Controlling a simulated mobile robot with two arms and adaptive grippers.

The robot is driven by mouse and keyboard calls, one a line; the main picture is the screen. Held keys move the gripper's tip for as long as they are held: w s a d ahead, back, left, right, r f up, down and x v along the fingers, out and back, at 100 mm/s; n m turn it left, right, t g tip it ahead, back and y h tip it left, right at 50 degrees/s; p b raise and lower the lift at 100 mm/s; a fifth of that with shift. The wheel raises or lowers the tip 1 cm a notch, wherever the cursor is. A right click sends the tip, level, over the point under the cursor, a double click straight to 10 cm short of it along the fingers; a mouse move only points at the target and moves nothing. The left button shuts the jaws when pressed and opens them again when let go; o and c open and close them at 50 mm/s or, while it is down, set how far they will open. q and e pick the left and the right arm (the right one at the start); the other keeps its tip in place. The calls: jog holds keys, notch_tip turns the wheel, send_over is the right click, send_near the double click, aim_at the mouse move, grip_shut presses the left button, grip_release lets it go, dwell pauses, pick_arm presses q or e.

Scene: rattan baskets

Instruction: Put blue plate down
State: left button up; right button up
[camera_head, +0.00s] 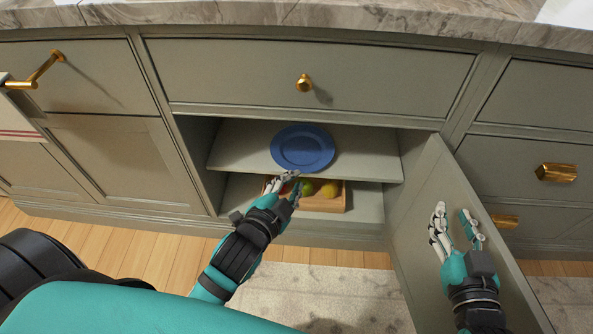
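The blue plate (302,149) lies flat on the upper shelf (236,145) of the open cabinet. My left gripper (297,181) is in front of the shelf, just below the plate's near rim in the picture. Its fingers look a little apart with nothing visible between them; I cannot tell whether a tip touches the plate. My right gripper (455,220) is open and empty, in front of the open cabinet door (421,215).
A wooden box (325,205) with yellow-green round fruit (328,190) stands on the cabinet floor under the shelf. The open door bounds the cabinet on the right. Drawers and a stone countertop (330,22) are above. A rug (300,295) lies on the floor.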

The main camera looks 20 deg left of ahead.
pick_arm(q)
notch_tip(320, 180, up, 8)
jog(key=s+d+n+t+h, duration=0.1)
jog(key=n+h, duration=0.1)
jog(key=n, duration=0.5)
jog(key=shift+s+d+f+h, duration=0.25)
jog(key=shift+s+d+h, duration=0.05)
jog(key=shift+s+d, duration=0.1)
jog(key=shift+w+f+p, duration=0.1)
jog(key=shift+p, duration=0.3)
